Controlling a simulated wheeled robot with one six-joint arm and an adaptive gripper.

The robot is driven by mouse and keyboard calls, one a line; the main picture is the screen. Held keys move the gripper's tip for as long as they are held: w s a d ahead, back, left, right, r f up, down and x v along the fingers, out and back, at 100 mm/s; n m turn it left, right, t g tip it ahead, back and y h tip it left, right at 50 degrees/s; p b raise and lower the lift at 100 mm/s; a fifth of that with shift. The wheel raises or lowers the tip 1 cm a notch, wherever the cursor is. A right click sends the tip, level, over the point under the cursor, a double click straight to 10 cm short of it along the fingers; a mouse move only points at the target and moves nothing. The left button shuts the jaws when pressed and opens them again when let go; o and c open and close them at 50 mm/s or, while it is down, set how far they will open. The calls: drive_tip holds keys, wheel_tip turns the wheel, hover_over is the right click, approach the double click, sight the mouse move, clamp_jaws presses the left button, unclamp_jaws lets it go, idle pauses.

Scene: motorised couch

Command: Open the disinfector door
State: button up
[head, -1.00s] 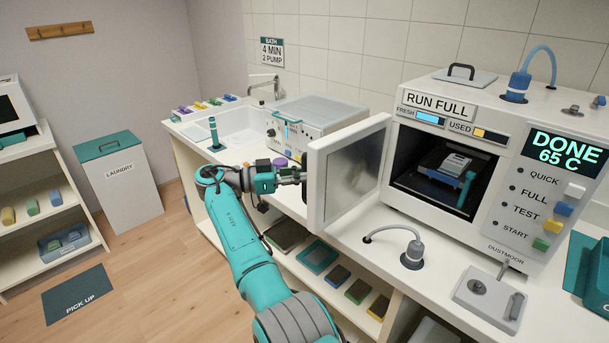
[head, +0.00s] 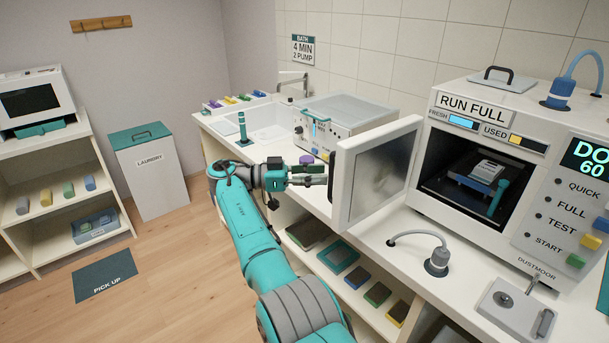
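The disinfector (head: 470,115) is the white machine on the right of the counter, with a "RUN FULL" label and a lit display partly cut off by the picture edge. Its door (head: 384,172) stands wide open, swung out to the left. A rack with a pale item (head: 488,172) shows inside the dark chamber. My gripper (head: 322,174) is at the outer, left-hand side of the door, close to its free edge. The fingers are small and partly hidden near the door edge, so I cannot tell whether they are shut or touch it.
A boxy bath unit (head: 345,120) and a sink (head: 262,125) are behind my gripper. A curved hose fitting (head: 437,262) stands on the counter before the disinfector. Floor is clear around the "PICK UP" mat (head: 104,276), with a laundry bin (head: 150,172) behind.

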drive_tip(key=shift+a, duration=1.75)
drive_tip(key=shift+s+a, duration=0.1)
